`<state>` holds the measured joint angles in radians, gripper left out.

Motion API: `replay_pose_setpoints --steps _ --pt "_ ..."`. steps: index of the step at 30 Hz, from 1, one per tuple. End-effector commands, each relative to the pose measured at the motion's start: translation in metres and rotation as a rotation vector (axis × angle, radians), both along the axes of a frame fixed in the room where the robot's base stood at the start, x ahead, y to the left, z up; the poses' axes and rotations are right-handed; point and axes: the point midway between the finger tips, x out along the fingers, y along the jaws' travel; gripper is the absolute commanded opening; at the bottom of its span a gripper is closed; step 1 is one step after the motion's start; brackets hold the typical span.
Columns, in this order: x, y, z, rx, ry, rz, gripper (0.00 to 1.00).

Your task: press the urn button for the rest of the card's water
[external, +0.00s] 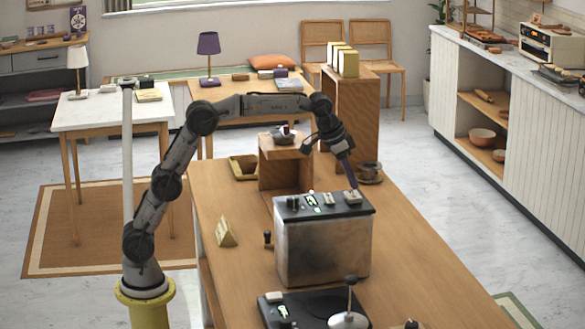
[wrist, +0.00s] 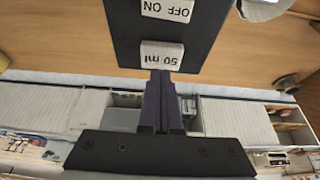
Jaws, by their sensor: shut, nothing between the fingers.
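The urn (external: 322,250) is a metal box with a black top standing on the wooden cart. Its top carries small pale controls. In the wrist view a white button marked "50 ml" (wrist: 162,54) sits on the black panel, beyond it a white switch marked "OFF ON" (wrist: 168,10). My gripper (external: 353,187) is shut and empty, pointing down at the light button (external: 353,197) near the urn top's right end. In the wrist view its fingertips (wrist: 161,73) meet the near edge of the "50 ml" button; whether the button is pressed down I cannot tell.
A small tented card (external: 226,232) stands left of the urn, its writing unreadable. A wooden stand (external: 285,165) with a dark vessel on top is behind the urn. A dark cup (external: 369,171) is behind right. A black device (external: 312,308) and a pale round-based tool (external: 348,319) are in front.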

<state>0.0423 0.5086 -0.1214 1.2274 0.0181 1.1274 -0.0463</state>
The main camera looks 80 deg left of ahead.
Motion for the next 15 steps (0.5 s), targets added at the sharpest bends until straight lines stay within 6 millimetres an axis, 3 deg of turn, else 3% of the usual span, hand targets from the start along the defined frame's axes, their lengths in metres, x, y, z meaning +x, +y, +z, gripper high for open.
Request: replay_pose_setpoints --steps 15 --pt "-0.0001 0.0000 -0.0072 0.000 0.002 0.000 0.00"
